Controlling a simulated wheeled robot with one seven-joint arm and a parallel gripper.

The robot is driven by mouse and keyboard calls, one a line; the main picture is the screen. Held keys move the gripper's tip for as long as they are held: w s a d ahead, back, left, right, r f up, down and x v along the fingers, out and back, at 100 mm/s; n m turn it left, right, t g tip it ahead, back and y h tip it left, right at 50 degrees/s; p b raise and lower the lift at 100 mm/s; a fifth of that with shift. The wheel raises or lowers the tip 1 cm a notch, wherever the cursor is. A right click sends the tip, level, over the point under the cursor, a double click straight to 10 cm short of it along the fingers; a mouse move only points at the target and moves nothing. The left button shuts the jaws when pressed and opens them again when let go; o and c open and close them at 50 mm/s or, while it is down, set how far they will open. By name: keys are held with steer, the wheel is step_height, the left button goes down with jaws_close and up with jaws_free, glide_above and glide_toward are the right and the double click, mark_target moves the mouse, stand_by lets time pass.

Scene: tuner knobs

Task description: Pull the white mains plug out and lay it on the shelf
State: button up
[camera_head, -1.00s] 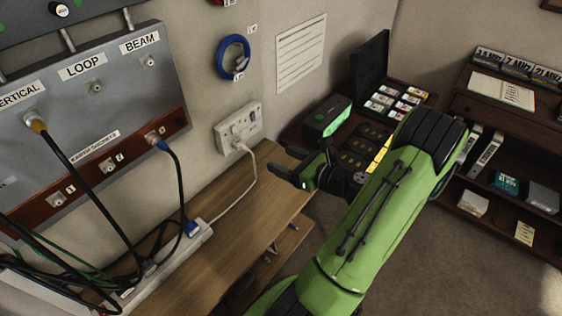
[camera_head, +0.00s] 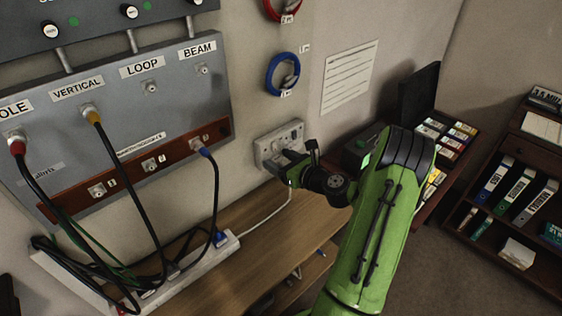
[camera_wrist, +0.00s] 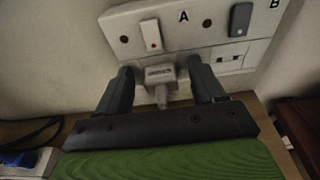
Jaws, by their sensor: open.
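The white mains plug (camera_wrist: 160,77) sits in the left side of the wall socket (camera_wrist: 212,30), below a rocker switch with a red mark. My gripper (camera_wrist: 163,85) is open, with one black finger on each side of the plug. Gaps show between the fingers and the plug in the wrist view. In the head view my gripper (camera_head: 285,164) is at the wall socket (camera_head: 270,145) and hides the plug. The plug's white cord (camera_head: 272,213) runs down to the shelf (camera_head: 252,240), a wooden surface below the socket.
A white power strip (camera_head: 190,268) with black and green cables lies on the left of the shelf. The grey antenna panel (camera_head: 120,110) is on the wall to the left. The shelf is bare between the strip and its right end.

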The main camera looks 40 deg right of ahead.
steer(key=c, duration=1.1)
steer(key=shift+s+d+b, duration=0.15)
steer(key=shift+s+b, duration=0.15)
steer(key=shift+s, duration=2.4)
